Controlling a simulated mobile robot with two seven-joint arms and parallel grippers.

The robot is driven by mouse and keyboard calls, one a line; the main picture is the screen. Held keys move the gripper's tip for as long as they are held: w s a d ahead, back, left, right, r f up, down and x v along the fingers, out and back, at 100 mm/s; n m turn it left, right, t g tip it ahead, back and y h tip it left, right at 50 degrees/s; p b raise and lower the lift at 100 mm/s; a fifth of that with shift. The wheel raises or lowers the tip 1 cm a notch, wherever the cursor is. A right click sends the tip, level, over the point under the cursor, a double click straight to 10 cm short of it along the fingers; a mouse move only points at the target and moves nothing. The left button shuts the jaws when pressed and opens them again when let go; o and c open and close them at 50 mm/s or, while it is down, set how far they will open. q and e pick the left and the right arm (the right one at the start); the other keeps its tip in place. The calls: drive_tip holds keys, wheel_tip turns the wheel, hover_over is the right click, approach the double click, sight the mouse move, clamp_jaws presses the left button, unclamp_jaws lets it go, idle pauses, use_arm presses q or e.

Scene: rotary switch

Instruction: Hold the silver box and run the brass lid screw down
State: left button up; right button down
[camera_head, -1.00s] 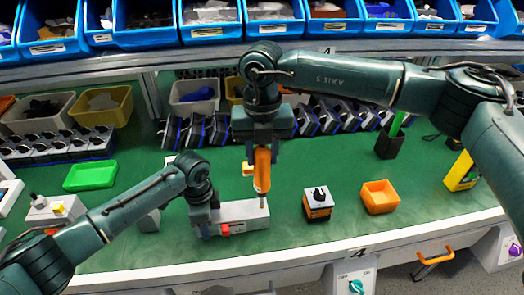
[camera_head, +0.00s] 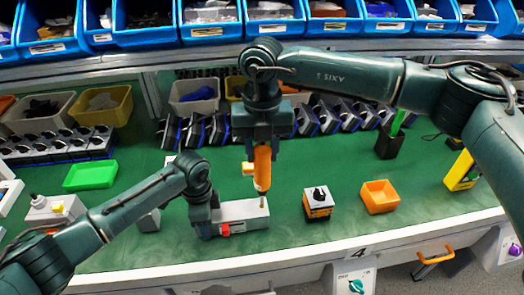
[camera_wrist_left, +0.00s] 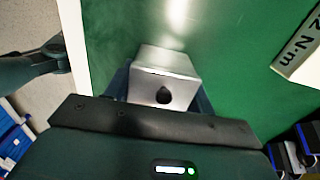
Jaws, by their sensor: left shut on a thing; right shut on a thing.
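The silver box (camera_head: 245,211) lies on the green bench mat near its front edge, with a small red part (camera_head: 225,229) on its front. My left gripper (camera_head: 205,220) is shut on the box's left end. In the left wrist view the box (camera_wrist_left: 165,62) sits between the fingers, its end face showing a dark hole. My right gripper (camera_head: 263,137) is shut on an upright orange screwdriver (camera_head: 262,170). The driver's thin shaft points down at the box's right end. The brass lid screw is too small to make out at the tip; whether they touch cannot be told.
A black-and-orange switch unit (camera_head: 318,203) and an orange tray (camera_head: 380,196) stand right of the box. A green tray (camera_head: 91,175) lies left. A black holder (camera_head: 390,143) and several switch units stand farther back. Blue bins line the shelf above. Mat between is clear.

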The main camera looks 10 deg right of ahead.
drive_tip(key=shift+r, duration=1.95)
use_arm(q)
drive_tip(key=o, duration=1.5)
drive_tip(key=shift+r, duration=0.1)
